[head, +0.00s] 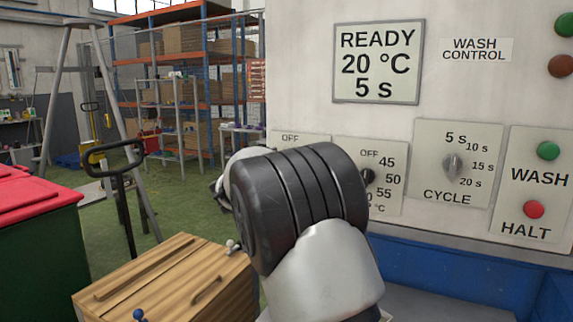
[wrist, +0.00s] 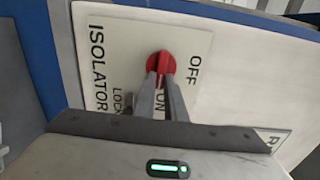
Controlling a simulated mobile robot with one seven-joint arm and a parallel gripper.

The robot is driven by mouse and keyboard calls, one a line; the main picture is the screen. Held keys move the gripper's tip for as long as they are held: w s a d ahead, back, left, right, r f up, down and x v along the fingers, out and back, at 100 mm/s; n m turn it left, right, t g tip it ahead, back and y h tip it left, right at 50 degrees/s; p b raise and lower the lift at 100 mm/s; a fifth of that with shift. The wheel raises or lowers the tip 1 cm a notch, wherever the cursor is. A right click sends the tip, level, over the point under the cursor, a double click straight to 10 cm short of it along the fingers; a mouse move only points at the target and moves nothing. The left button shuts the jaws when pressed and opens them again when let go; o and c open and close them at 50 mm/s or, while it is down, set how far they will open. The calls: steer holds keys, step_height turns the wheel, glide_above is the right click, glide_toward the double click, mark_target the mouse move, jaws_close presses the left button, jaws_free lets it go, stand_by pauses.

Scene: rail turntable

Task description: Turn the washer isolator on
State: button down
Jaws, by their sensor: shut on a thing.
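The washer isolator is a red knob (wrist: 166,61) on a pale plate (wrist: 105,60) marked ISOLATOR, OFF, ON and LOCK in the wrist view. The lettering appears turned on its side. My gripper (wrist: 161,75) is shut on the red knob, with a finger at each side of it. The fingers partly cover the knob and the lettering near ON, and I cannot tell exactly where the knob points. In the head view my arm hides the gripper and the knob; only the top edge of a plate marked OFF (head: 290,138) shows behind it.
On the same panel are a temperature dial (head: 367,177), a cycle dial (head: 453,167), a green WASH button (head: 548,150) and a red HALT button (head: 534,209). A display (head: 378,62) reads READY, 20 °C, 5 s. A wooden box (head: 165,275) and red-lidded bin (head: 40,215) stand left.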

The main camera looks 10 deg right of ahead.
steer(key=shift+a, duration=0.1)
steer(key=c, duration=1.8)
jaws_free()
steer(key=p+v, duration=0.2)
steer(key=v, duration=1.5)
steer(key=shift+s, duration=0.15)
steer(key=shift+r, duration=0.1)
